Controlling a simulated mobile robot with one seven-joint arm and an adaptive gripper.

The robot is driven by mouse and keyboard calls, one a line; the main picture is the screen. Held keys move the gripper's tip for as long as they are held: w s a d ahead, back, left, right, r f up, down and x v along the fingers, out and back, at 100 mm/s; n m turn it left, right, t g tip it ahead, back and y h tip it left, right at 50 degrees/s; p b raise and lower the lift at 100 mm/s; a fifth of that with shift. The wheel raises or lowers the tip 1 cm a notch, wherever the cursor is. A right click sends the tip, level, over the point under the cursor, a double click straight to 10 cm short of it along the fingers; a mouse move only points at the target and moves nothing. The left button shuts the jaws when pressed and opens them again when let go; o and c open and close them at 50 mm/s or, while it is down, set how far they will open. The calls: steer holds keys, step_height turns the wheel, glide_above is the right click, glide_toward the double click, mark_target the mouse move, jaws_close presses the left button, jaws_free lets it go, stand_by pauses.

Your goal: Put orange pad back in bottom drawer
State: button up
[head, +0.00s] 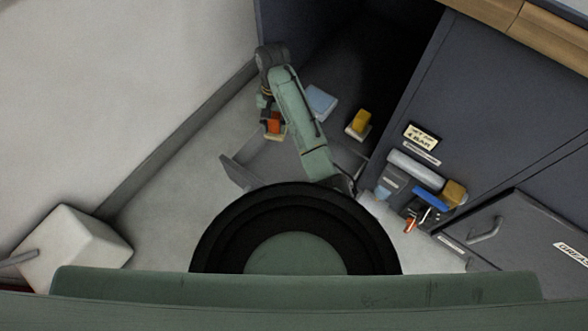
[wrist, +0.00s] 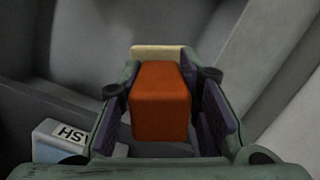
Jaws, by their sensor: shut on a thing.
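My gripper (head: 270,120) is at the left of the head view, with my arm reaching over a low grey surface that looks like an open drawer (head: 270,160). In the wrist view my gripper (wrist: 162,110) is shut on the orange pad (wrist: 160,98), a block with a pale beige part at its far end. The pad also shows in the head view (head: 275,121). Whether it touches anything below is unclear. A yellow pad (head: 360,119) on a pale base and a light blue box (head: 320,102) lie right of the gripper. My arm hides part of the drawer.
The blue box's printed label shows in the wrist view (wrist: 70,138). A dark cabinet (head: 440,100) stands at right, with a rack of tools (head: 425,185) and a handled grey door (head: 510,235). A white block (head: 75,245) is at lower left. Bare floor (head: 165,205) lies left.

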steer(key=r+p, duration=0.1)
steer(key=s+r+m+p, duration=0.1)
steer(key=p, duration=0.1)
steer(key=a+r+p, duration=0.1)
steer(key=p, duration=0.1)
steer(key=shift+s+r, duration=0.15)
steer(key=shift+s, duration=0.25)
steer(key=s+d+f+m+p, duration=0.4)
steer(key=s+d+f+p, duration=0.3)
steer(key=s, duration=0.4)
steer(key=shift+y, duration=0.3)
steer(key=shift+s+d+f+b, duration=0.15)
steer(key=shift+f+b, duration=0.2)
steer(key=shift+f, duration=1.5)
steer(key=shift+s+a+f+b, duration=0.1)
steer(key=shift+f+b, duration=0.3)
steer(key=shift+f, duration=1.5)
steer(key=shift+s+d+f+b, duration=0.15)
steer(key=shift+f+b, duration=0.2)
steer(key=shift+f, duration=1.5)
steer(key=shift+f, duration=0.2)
steer(key=o, duration=1.1)
step_height(320, 180, up, 12)
steer(key=w+d+p, duration=0.1)
steer(key=shift+w+r, duration=0.15)
steer(key=shift+w, duration=0.05)
